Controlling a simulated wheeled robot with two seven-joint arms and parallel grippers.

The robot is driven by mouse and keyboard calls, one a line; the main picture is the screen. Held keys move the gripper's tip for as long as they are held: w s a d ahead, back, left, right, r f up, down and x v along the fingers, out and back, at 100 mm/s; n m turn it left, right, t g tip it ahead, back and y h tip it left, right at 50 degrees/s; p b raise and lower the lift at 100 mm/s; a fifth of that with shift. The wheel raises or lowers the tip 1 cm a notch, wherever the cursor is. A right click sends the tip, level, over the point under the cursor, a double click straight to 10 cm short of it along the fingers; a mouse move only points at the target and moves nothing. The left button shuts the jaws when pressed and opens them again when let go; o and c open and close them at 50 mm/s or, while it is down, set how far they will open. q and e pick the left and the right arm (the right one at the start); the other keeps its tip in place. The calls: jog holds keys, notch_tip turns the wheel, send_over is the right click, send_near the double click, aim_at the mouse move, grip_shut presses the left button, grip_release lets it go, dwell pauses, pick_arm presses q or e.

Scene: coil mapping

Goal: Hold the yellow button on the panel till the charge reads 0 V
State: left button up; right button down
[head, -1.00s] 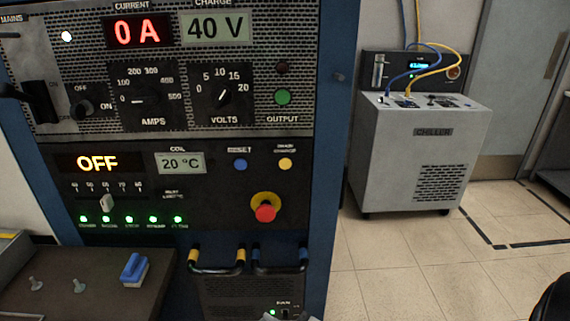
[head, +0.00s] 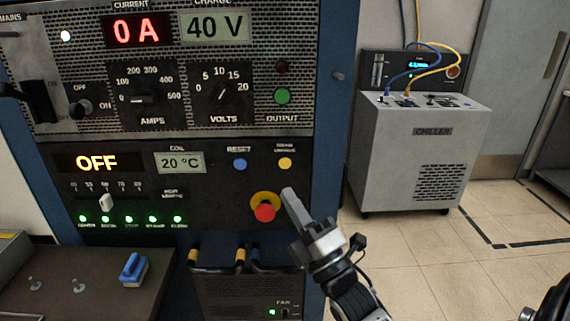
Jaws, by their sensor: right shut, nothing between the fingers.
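The yellow button (head: 285,163) is on the dark lower panel (head: 225,215), right of the blue reset button (head: 240,164). Nothing touches it. The charge display (head: 215,27) reads 40 V. My right gripper (head: 287,192) is shut and empty. Its fingertips point up and left, a little below the yellow button and beside the red emergency knob (head: 264,212) with its yellow collar. I cannot tell how far the tips are from the panel face. My left gripper is not in view.
The current display (head: 137,31) reads 0 A and another display (head: 97,162) reads OFF. Black handles stick out below the panel. A grey chiller (head: 420,150) stands at the right. A shelf (head: 60,285) with a blue brush-like block (head: 134,267) is at lower left.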

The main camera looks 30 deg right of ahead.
aim_at(285, 163)
pick_arm(q)
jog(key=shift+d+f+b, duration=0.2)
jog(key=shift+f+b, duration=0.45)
jog(key=shift+b, duration=0.6)
pick_arm(e)
jog(key=shift+w+d, duration=0.75)
jog(key=shift+w, duration=0.45)
jog(key=shift+w+d, duration=0.7)
jog(key=shift+w, duration=0.55)
jog(key=shift+w+d, duration=0.75)
jog(key=shift+w, duration=0.45)
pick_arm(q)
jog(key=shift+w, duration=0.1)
pick_arm(e)
jog(key=shift+w+d, duration=0.1)
jog(key=shift+w+d, duration=0.15)
jog(key=shift+w, duration=0.1)
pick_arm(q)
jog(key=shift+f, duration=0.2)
pick_arm(e)
jog(key=shift+w+d, duration=0.2)
jog(key=shift+w, duration=0.1)
dwell(2.2)
